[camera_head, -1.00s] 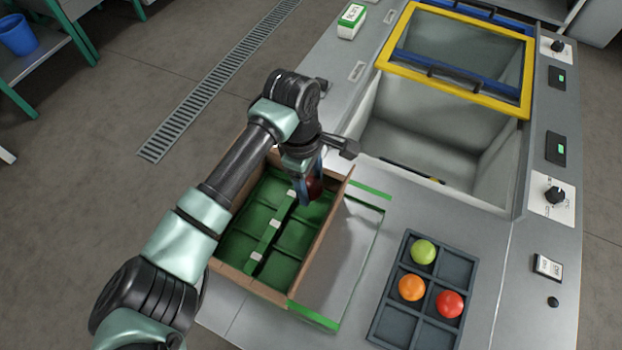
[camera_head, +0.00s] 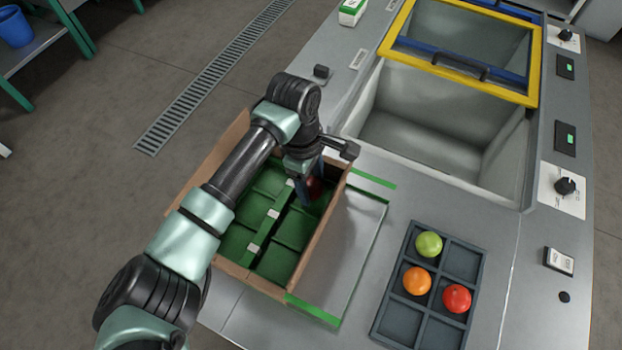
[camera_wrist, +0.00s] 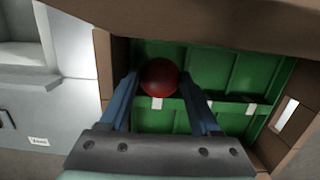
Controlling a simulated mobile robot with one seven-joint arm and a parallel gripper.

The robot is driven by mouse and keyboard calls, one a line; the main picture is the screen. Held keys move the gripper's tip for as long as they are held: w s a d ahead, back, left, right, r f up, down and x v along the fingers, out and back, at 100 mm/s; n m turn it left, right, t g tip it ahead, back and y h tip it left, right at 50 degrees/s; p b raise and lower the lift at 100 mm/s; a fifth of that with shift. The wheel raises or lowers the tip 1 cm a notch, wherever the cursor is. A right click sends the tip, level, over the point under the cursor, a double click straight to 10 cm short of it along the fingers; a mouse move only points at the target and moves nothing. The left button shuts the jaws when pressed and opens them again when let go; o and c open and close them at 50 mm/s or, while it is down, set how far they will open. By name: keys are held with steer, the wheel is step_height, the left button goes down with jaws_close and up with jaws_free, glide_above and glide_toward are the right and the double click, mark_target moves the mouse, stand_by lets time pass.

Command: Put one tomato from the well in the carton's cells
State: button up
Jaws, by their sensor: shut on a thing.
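My gripper (camera_head: 311,190) is shut on a dark red tomato (camera_head: 315,187), low inside the far right part of the brown carton. The wrist view shows the tomato (camera_wrist: 159,77) between the two blue fingers, over the green cells. The carton (camera_head: 318,236) has a green insert (camera_head: 262,232) split into cells by a centre divider with white tabs. The cells that I can see are empty; my arm hides part of the left side. Whether the tomato touches the cell floor cannot be told.
A dark tray (camera_head: 378,325) at the right holds a green (camera_head: 428,244), an orange (camera_head: 417,281) and a red tomato (camera_head: 457,298). The open well (camera_head: 430,125) lies behind, with a yellow-framed lid (camera_head: 536,70). A clear plate with green edges lies right of the carton.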

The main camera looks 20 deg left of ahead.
stand_by(0.4)
steer(key=o, duration=1)
steer(key=c, duration=0.3)
steer(key=shift+c, duration=0.2)
steer(key=shift+r, duration=0.1)
step_height(320, 180, up, 6)
steer(key=p, duration=0.5)
